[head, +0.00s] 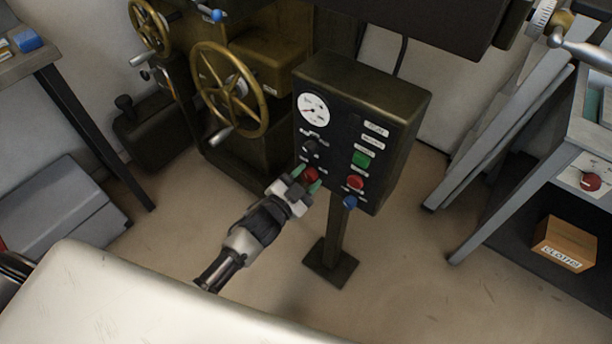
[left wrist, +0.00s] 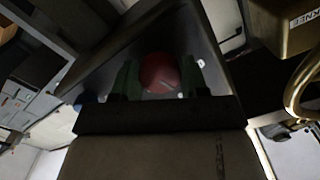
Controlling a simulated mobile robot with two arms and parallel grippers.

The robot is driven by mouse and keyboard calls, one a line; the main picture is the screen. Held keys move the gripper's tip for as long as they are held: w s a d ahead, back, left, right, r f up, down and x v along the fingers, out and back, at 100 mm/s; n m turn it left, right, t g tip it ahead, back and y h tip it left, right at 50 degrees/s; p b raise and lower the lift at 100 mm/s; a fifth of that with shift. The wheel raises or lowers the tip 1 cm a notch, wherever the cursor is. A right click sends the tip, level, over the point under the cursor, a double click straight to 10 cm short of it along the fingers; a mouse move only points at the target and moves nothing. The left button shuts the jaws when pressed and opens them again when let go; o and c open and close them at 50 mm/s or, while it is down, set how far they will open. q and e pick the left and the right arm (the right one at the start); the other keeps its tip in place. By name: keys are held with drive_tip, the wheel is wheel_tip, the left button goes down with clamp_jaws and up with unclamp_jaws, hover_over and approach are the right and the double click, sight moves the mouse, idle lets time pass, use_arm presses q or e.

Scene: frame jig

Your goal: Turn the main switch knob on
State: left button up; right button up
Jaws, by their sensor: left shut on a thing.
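The control box (head: 400,112) stands on a post, with a dial at its top left and several knobs and buttons on its dark front. A red knob (head: 310,174) sits at the lower left of that front. My left gripper (head: 305,180) is at this knob, its green-tipped fingers on either side of it. In the left wrist view the red knob (left wrist: 160,73) fills the space between the two fingers, and the gripper (left wrist: 160,82) is shut on it. A black knob (head: 309,146) sits just above. My right gripper is not in view.
A green button (head: 361,159), a red button (head: 355,182) and a blue knob (head: 350,202) lie right of my gripper. Brass handwheels (head: 229,90) stand behind at left. A workbench with a cardboard box (head: 564,244) below is at right. Open floor surrounds the post's foot.

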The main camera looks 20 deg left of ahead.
use_arm(q)
drive_tip(key=m, duration=0.3)
drive_tip(key=shift+m, duration=0.4)
drive_tip(key=m, duration=0.3)
drive_tip(key=shift+m, duration=1.2)
drive_tip(key=shift+m+b, duration=0.45)
drive_tip(key=shift+m, duration=1.15)
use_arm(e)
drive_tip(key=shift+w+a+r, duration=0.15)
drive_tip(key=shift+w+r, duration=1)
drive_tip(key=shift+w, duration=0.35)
use_arm(q)
drive_tip(key=o, duration=0.9)
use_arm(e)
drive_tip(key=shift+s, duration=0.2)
